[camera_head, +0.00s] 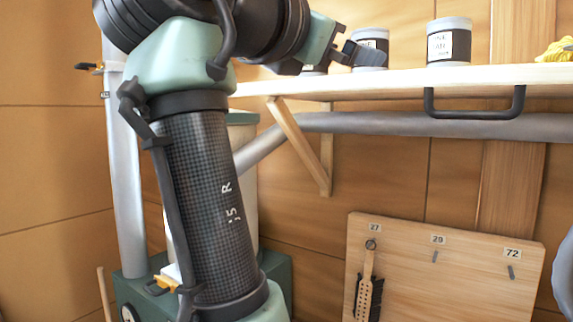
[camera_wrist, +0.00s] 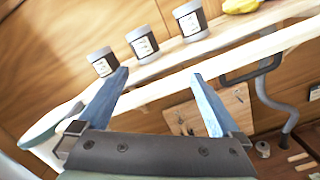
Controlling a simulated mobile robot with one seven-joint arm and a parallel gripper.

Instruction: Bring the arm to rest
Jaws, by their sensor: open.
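My gripper (camera_head: 360,54) is raised at the upper middle of the head view, in front of the wall shelf. In the wrist view its two blue-grey fingers (camera_wrist: 160,76) stand wide apart with nothing between them. My arm rises on the left of the head view and bends over to the right at the top.
The wooden shelf (camera_head: 480,80) holds grey labelled cans (camera_head: 449,45) and a yellow item (camera_head: 557,50); the wrist view shows three cans (camera_wrist: 143,42). A black handle (camera_head: 475,114) and a grey pipe (camera_head: 400,124) run below. A pegboard (camera_head: 420,285) holds a brush (camera_head: 368,290).

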